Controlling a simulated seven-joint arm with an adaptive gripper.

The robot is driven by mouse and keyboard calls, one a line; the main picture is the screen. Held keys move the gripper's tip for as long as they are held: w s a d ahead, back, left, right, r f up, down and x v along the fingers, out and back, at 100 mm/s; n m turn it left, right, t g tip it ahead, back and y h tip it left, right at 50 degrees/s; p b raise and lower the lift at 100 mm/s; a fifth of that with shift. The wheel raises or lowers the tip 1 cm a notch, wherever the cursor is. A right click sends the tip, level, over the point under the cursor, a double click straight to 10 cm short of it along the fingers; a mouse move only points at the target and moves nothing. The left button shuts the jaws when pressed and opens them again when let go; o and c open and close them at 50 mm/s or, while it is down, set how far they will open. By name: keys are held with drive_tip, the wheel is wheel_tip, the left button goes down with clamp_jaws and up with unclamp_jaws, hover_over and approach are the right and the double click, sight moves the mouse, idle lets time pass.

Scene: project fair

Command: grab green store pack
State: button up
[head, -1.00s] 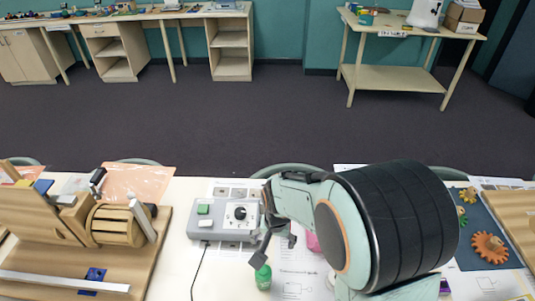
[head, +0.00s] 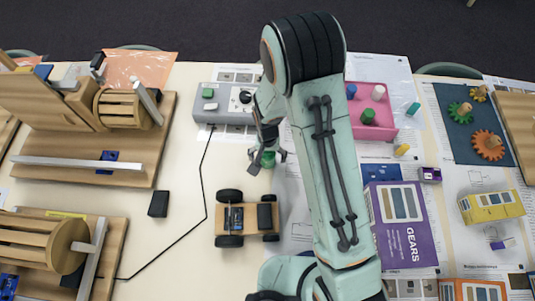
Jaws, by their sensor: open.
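A small green piece (head: 267,160), which looks like the green store pack, stands on the white table just in front of the grey control box. My gripper (head: 266,157) is open above it, with one finger on each side of it in the head view. The gripper partly hides the green piece, so I cannot tell whether the fingers touch it.
The grey control box (head: 221,116) with a green button is close behind. A wooden wheeled cart (head: 262,217) stands in front. A pink tray (head: 383,92) of pegs and a purple GEARS box (head: 406,235) are to the right. A black cable (head: 206,185) crosses the table at left.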

drive_tip(key=c, duration=1.3)
drive_tip(key=shift+o, duration=0.2)
drive_tip(key=shift+r, duration=0.15)
